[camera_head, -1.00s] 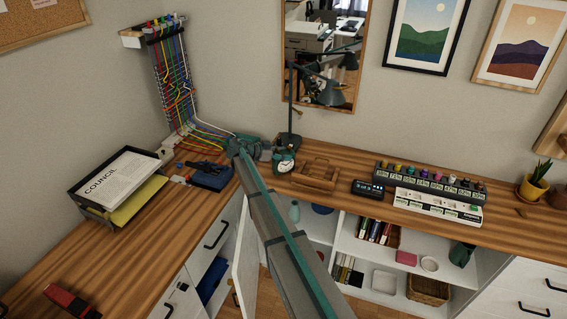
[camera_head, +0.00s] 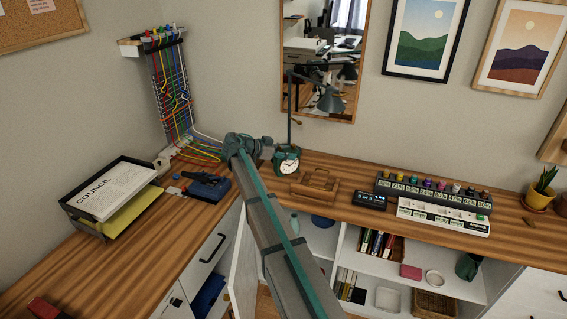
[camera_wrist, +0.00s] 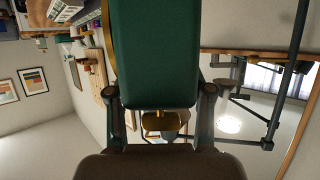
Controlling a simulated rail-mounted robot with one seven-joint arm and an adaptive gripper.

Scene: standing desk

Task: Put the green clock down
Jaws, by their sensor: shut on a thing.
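The green clock (camera_head: 287,162) has a white round face with dark hands and stands about upright at the back of the desk, left of the wooden caddy. My gripper (camera_head: 270,151) reaches it from the left and is shut on it. In the wrist view the clock's smooth dark green body (camera_wrist: 155,50) fills the upper middle, with brass-coloured parts at its edge. The two fingers of my gripper (camera_wrist: 160,108) are on either side of it. Whether the clock's base touches the desk cannot be told.
A desk lamp (camera_head: 290,105) rises just behind the clock. The wooden caddy (camera_head: 316,187), a small black digital device (camera_head: 370,199) and a row of labelled bottles (camera_head: 432,190) stand to the right. A blue-black tool (camera_head: 207,187) and cables lie left. Bare desktop (camera_head: 120,255) shows at front left.

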